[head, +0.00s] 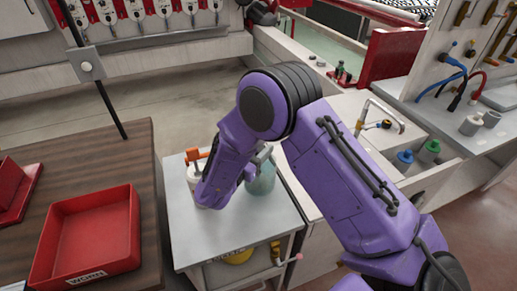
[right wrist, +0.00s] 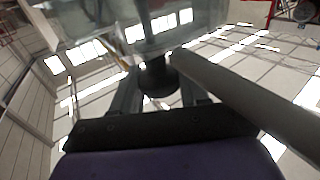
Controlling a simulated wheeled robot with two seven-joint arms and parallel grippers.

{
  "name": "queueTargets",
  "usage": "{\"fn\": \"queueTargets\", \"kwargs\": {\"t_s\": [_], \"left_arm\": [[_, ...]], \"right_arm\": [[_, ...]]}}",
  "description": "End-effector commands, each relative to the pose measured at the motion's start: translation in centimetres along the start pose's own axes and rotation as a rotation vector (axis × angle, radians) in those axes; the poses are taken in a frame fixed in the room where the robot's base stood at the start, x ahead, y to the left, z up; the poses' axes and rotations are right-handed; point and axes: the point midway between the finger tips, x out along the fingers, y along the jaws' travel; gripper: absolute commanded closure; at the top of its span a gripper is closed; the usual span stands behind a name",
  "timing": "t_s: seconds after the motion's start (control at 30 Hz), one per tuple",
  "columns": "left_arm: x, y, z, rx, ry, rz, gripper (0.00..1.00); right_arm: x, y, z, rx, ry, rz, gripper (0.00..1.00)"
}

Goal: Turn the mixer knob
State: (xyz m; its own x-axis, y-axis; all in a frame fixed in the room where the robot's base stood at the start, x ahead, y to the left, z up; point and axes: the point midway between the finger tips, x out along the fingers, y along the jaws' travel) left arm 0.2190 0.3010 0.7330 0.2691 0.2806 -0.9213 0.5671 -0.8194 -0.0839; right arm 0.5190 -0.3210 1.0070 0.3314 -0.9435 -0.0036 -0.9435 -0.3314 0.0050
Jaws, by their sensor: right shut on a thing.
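My right gripper (head: 252,172) reaches down over the grey-topped cabinet, beside a translucent greenish vessel (head: 263,181). In the right wrist view its two fingers (right wrist: 160,92) are closed around a dark round knob (right wrist: 157,77), which I take for the mixer knob. The knob sits against a clear vessel (right wrist: 150,30) at the top of that view. In the head view my purple wrist and arm hide the knob, and how far it is turned cannot be told. My left gripper is not in view.
A white container with an orange top (head: 194,157) stands close left of my wrist. A thick grey bar (right wrist: 245,100) passes close to the right finger. A red tray (head: 88,237) lies on the brown table. A bent pipe (head: 382,110) stands at the right.

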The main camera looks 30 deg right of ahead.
Motion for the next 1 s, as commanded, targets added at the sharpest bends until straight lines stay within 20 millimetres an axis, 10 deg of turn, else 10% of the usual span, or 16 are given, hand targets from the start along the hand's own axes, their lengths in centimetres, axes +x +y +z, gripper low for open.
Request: {"fn": "queueTargets", "kwargs": {"t_s": [0.37, 0.4, 0.43, 0.77, 1.0], "left_arm": [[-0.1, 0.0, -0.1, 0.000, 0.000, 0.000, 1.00], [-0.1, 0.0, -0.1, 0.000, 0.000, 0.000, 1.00], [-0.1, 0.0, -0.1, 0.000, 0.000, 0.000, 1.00], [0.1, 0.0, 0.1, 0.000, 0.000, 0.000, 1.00], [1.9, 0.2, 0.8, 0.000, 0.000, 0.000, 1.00]], "right_arm": [[0.4, -0.3, -0.8, 0.014, 0.013, 0.002, 0.86], [0.4, -0.3, -0.8, 0.015, 0.013, 0.003, 0.46], [0.4, -0.3, -0.8, 0.015, 0.013, 0.003, 0.36], [-0.2, -0.2, -0.3, 0.008, 0.006, 0.001, 0.35], [-5.1, -0.3, 0.0, 0.011, 0.009, -0.003, 0.35]]}}
